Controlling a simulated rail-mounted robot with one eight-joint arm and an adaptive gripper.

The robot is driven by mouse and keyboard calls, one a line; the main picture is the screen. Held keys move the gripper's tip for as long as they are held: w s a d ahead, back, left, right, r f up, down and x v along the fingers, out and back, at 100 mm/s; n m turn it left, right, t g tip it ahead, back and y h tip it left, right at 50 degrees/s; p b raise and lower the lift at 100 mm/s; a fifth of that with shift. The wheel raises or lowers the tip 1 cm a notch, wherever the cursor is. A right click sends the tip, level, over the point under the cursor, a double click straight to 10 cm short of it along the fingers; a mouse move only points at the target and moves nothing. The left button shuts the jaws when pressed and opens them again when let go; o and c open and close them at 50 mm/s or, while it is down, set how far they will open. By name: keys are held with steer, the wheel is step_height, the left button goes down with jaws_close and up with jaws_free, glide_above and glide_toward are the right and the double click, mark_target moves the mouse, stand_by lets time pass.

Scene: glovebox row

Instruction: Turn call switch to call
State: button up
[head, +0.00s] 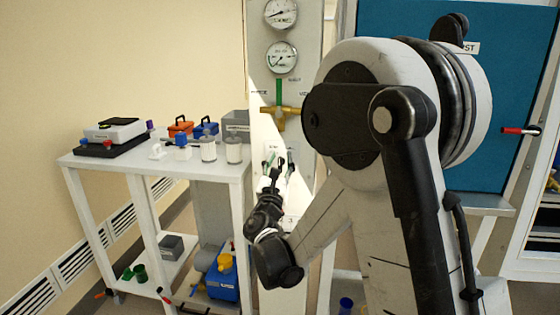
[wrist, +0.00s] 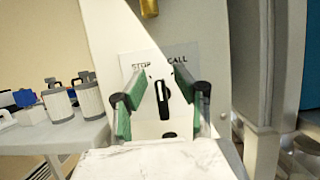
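The call switch (wrist: 163,100) is a black elongated knob on a pale panel in the wrist view. It stands nearly upright, its top leaning slightly left. STOP is printed to its upper left and CALL to its upper right. My gripper (wrist: 160,95) is open, with one green-padded finger on each side of the knob and visible gaps between. I cannot tell how far the fingertips are from the panel in depth. In the head view my gripper (head: 275,180) is in front of the lower part of the pale column; the switch cannot be made out there.
The column (head: 262,80) carries two gauges (head: 281,57) and a brass valve (head: 280,112) above my gripper. A white bench (head: 150,163) with canisters and boxes stands to the left. A blue panel (head: 500,100) is at the right, behind my arm.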

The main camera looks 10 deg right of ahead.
jaws_close()
steer(key=shift+m, duration=0.4)
steer(key=shift+s+d+f+m+g+h+b, duration=0.15)
steer(key=shift+m+g+h, duration=0.4)
steer(key=shift+m, duration=0.8)
steer(key=shift+d+r+m+g+h+b, duration=0.15)
steer(key=shift+m+g+h, duration=0.4)
steer(key=shift+m, duration=0.75)
steer(key=shift+s+d+f+m+g+h, duration=0.15)
steer(key=shift+m+g+h, duration=0.4)
steer(key=shift+m, duration=0.8)
jaws_free()
